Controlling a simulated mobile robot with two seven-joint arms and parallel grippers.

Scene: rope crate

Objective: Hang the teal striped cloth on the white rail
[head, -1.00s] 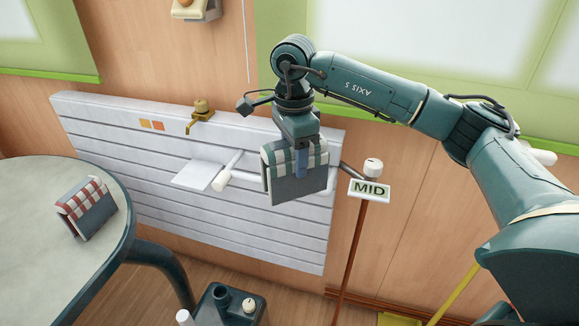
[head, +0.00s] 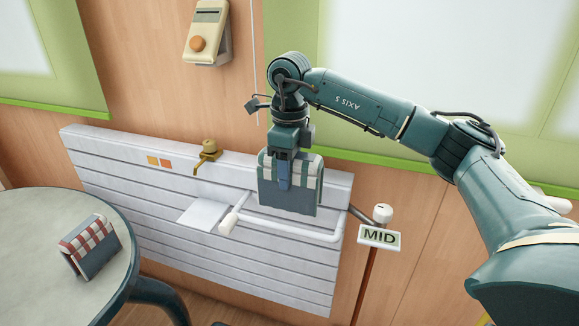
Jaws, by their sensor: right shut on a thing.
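The teal striped cloth (head: 290,190) is a folded, blue-grey piece with teal and white stripes along its top. My right gripper (head: 285,178) points down and is shut on its top edge, holding it in the air before the white wall panel. The white rail (head: 295,232) sticks out from the panel, with a thicker pale end (head: 228,222) at its left. The rail's long bar shows clear below the cloth's lower edge. I cannot tell whether the cloth is over or behind the bar in depth. My left gripper is not in view.
A red striped cloth (head: 90,245) stands folded on the round table (head: 45,215) at left. A white plate (head: 201,216) and a brass tap (head: 207,155) are left of the rail. A post with a MID sign (head: 379,237) stands close at its right.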

